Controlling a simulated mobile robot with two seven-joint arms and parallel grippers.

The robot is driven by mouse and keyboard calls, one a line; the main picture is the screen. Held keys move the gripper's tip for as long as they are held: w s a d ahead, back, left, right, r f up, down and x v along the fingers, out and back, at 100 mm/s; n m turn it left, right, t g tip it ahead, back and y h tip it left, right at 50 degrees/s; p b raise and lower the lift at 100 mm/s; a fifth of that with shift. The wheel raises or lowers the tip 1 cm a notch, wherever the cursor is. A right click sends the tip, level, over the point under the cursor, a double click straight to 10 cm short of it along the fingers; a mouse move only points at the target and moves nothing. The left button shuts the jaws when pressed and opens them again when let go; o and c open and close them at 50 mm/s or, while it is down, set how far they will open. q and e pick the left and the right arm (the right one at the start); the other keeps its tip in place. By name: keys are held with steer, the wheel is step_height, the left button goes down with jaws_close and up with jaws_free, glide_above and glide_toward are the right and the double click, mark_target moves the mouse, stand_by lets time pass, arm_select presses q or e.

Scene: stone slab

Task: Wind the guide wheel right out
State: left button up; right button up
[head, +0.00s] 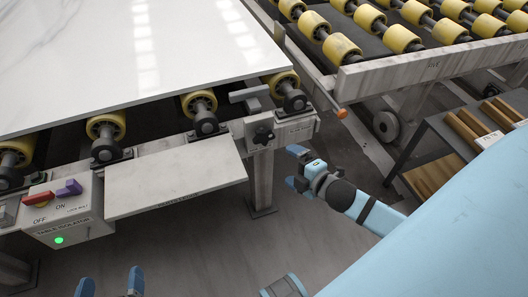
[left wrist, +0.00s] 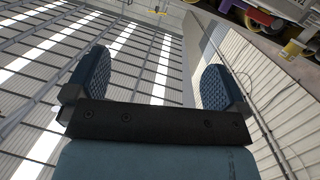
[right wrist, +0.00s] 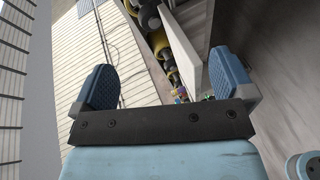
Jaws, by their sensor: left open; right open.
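A black star-shaped knob (head: 264,136) sits on a grey bracket at the front right corner of the roller table. A grey lever-like bar (head: 248,93) lies just above it, beside a dark wheel (head: 294,101) at the yellow roller's end. I cannot tell for sure which part is the guide wheel. My right gripper (head: 297,168) is open and empty, below and right of the knob, apart from it. My left gripper (head: 110,284) is open and empty at the bottom edge, well left of and below the knob. Neither wrist view clearly shows the knob.
A white stone slab (head: 120,50) lies on the rollers. A blank pale panel (head: 175,176) juts out in front. A switch box (head: 62,207) with red and purple switches and a green light is at left. A second roller table (head: 410,65) and a rack (head: 440,150) stand at right.

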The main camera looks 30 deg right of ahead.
mark_target(264, 139)
steer(key=w+f+n+b, duration=0.1)
steer(key=w+n+b, duration=0.1)
steer(key=w, duration=0.3)
steer(key=w+d+f+n+t+b, duration=0.1)
steer(key=w+f+n+b, duration=0.1)
steer(key=w+b, duration=0.2)
steer(key=w+f+n+b, duration=0.2)
steer(key=w+b, duration=0.2)
steer(key=w, duration=0.2)
steer(key=shift+w+d+t, duration=0.15)
steer(key=shift+w+t, duration=0.15)
steer(key=shift+w, duration=0.85)
arm_select(q)
steer(key=d+t+h, duration=0.1)
steer(key=d+r+t+h, duration=0.1)
steer(key=t+h, duration=0.1)
steer(key=shift+s+d+r, duration=0.1)
steer(key=shift+r, duration=0.05)
